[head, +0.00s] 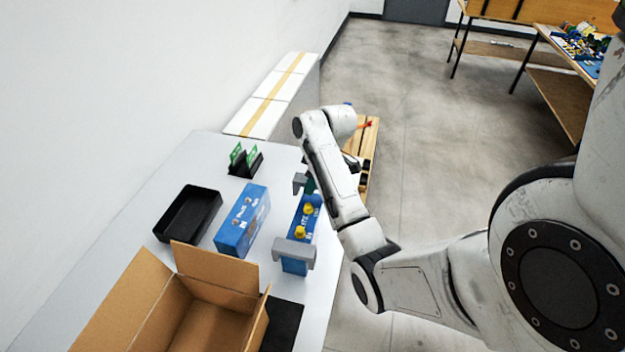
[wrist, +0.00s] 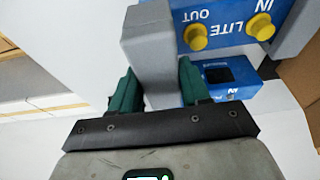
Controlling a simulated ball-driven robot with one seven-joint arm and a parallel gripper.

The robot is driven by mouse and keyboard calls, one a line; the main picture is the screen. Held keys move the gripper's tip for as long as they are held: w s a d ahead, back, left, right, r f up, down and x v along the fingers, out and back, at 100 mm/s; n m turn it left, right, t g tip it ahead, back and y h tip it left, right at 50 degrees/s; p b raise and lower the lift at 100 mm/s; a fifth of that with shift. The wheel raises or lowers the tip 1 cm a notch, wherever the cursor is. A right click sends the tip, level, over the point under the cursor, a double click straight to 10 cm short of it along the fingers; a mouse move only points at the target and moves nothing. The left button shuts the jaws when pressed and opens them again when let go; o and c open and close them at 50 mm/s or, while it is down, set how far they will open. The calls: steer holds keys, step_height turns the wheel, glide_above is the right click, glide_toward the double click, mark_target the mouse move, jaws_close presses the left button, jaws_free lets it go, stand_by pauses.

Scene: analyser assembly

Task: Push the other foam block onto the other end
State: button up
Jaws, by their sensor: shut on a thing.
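The blue analyser (head: 296,264) with yellow caps stands on the table; its face with the caps and lettering shows in the wrist view (wrist: 228,38). One grey foam block (head: 294,251) sits across its near end and shows at the right of the wrist view (wrist: 298,30). The other grey foam block (head: 299,181) is at the far end. In the wrist view this block (wrist: 150,45) stands between the green fingers of my gripper (wrist: 158,78), shut on it, against the analyser's end. How far it is seated cannot be told. My arm hides part of that end in the head view.
An open cardboard box (head: 158,282) stands at the near side of the table. A blue printed box (head: 241,222), a black tray (head: 163,222) and a black holder with green cards (head: 244,166) lie left of the analyser. White taped boxes (head: 262,118) stand beyond.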

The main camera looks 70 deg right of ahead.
mark_target(313, 197)
steer(key=shift+f+b, duration=0.9)
steer(key=shift+f, duration=1.2)
stand_by(2.3)
steer(key=o, duration=1.1)
steer(key=shift+a, duration=0.1)
steer(key=shift+f, duration=0.1)
steer(key=shift+r+p, duration=0.95)
steer(key=shift+r, duration=2.7)
